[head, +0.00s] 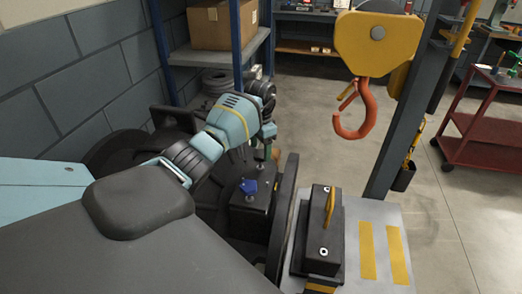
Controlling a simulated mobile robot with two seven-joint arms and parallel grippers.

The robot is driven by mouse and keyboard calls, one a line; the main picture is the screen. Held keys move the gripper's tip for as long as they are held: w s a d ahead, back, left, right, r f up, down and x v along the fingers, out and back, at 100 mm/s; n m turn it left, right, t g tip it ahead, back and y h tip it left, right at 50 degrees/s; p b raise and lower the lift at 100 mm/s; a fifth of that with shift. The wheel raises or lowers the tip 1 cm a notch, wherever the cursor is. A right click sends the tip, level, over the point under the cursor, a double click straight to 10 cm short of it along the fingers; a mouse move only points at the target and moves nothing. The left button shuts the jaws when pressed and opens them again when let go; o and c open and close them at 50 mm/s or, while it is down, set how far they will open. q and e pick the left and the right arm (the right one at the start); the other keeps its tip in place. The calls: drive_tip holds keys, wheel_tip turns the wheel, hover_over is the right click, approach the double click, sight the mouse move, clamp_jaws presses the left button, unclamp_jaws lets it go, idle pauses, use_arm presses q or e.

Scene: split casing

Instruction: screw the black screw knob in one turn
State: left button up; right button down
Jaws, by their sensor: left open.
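My left arm reaches in from the left over the dark machinery, and my left gripper (268,135) points down beside the dark casing part. The gripper is open; its fingertips are small and partly hidden by the wrist. A dark casing block (248,215) below it carries a blue knob (249,186) on top. I cannot clearly make out a black screw knob; it may be hidden by the gripper or blend into the dark casing. My right gripper is out of view.
A dark upright plate (284,215) stands between the two blocks. A grey table (392,215) with yellow stripes holds the right block. An orange hook (357,115) hangs from a yellow hoist above.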

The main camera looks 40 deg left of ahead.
use_arm(q)
drive_tip(key=shift+f, duration=0.7)
drive_tip(key=c, duration=1)
drive_tip(key=shift+m, duration=0.4)
